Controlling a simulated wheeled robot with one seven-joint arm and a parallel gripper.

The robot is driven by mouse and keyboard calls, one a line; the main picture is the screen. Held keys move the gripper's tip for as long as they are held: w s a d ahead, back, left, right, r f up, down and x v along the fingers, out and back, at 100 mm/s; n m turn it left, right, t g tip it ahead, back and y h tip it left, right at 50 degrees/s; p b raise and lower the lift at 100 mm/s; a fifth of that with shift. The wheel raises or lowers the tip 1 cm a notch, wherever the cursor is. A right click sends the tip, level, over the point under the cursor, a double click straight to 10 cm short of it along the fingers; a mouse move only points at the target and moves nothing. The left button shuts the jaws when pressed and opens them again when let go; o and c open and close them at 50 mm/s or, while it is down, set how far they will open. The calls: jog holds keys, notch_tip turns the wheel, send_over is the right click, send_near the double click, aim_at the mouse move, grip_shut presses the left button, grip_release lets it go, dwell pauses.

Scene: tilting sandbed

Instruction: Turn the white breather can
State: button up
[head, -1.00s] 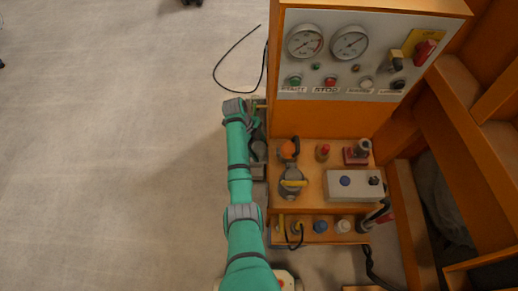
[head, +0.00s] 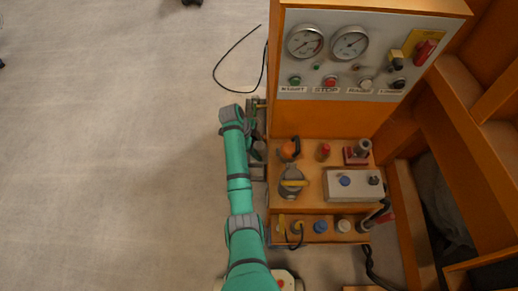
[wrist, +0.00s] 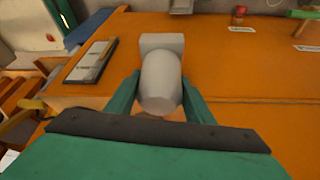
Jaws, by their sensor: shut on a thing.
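The white breather can (wrist: 162,82) is a pale rounded cylinder with a squarer block at its far end, in the middle of the wrist view. My gripper (wrist: 161,90) has one green finger on each side of it and is shut on it. The can stands out from an orange panel of the machine. In the head view my arm reaches along the left side of the orange machine (head: 320,120), and I cannot make out the can there.
The grey panel (head: 335,55) carries two gauges and several buttons. A black cable (head: 221,68) lies on the floor.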

jog(key=n+t, duration=0.1)
jog(key=n, duration=0.2)
jog(key=shift+n+t, duration=0.9)
jog(key=shift+n, duration=1.1)
jog(key=shift+y, duration=0.3)
jog(key=o, duration=0.8)
jog(key=shift+a+r, duration=0.1)
jog(key=shift+r, duration=0.05)
jog(key=v, duration=1)
jog(key=shift+r, duration=0.3)
jog(key=shift+s+a, duration=0.1)
